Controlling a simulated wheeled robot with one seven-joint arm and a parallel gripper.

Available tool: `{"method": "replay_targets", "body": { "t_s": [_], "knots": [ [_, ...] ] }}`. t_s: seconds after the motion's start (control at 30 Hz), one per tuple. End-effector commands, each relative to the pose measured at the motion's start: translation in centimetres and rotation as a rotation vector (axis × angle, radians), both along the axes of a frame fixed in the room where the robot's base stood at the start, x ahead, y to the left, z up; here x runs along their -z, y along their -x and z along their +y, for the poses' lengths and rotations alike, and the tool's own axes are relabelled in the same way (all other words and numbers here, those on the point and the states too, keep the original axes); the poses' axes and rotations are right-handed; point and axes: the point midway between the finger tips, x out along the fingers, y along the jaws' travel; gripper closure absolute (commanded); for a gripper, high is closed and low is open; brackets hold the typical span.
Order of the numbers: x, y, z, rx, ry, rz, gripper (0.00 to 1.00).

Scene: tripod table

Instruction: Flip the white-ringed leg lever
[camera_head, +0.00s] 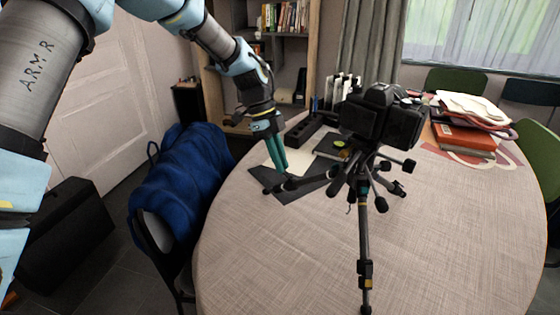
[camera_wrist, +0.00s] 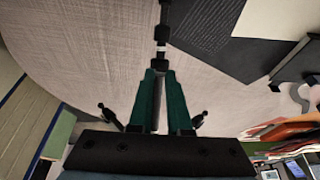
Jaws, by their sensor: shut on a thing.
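A black tripod (camera_head: 363,205) stands on the table with a camera (camera_head: 382,117) on top. In the wrist view, the white-ringed leg (camera_wrist: 161,12) runs up the picture from between my fingers. Its white ring (camera_wrist: 161,48) lies just beyond the fingertips, beside a black clamp block (camera_wrist: 161,35). My gripper (camera_wrist: 160,70) has green fingers, shut on this leg close to the ring. In the head view my gripper (camera_head: 280,172) comes down from above onto the leg reaching left. The fingers hide part of the leg, and I cannot tell the lever's exact position.
Another leg with a yellow ring (camera_head: 364,268) points to the front. Papers and a dark folder (camera_head: 284,188) lie by the gripper. Books (camera_head: 465,138) are stacked at the right. A blue jacket (camera_head: 183,180) hangs on a chair at left.

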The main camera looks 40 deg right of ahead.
Motion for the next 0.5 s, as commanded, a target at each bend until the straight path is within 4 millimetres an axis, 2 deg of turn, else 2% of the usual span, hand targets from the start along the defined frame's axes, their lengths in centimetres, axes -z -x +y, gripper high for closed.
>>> {"method": "replay_targets", "body": {
  "t_s": [0.5],
  "knots": [
    [-0.3, 0.42, -0.15, 0.002, 0.001, 0.002, 1.0]
  ]
}}
